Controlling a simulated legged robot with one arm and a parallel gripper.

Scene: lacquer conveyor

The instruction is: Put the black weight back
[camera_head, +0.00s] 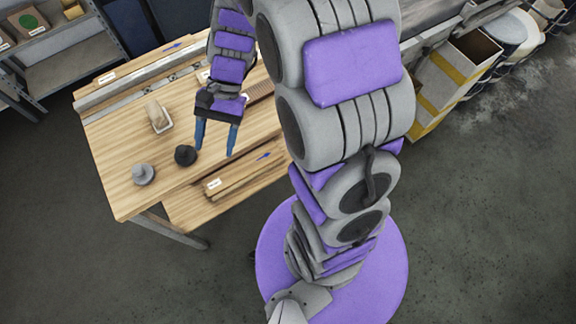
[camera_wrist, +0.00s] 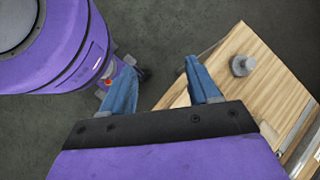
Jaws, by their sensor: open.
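The black weight (camera_head: 185,155) stands on the wooden table in the head view, near the front edge. My gripper (camera_head: 214,148) is open, with its two blue fingers spread and nothing seen between them. Its left finger is just right of the black weight in the picture; I cannot tell the height gap. In the wrist view my gripper (camera_wrist: 160,68) is open and empty, and I cannot make out the black weight there. A grey weight (camera_head: 143,174) stands left of the black one near the table's corner; it also shows in the wrist view (camera_wrist: 243,65).
The wooden table (camera_head: 120,150) also holds a small white tray (camera_head: 163,128) with a tan object and a metal rail (camera_head: 130,94) along the back. A lower wooden ledge (camera_head: 215,205) with a label runs along the front. Shelves (camera_head: 62,48) stand behind left.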

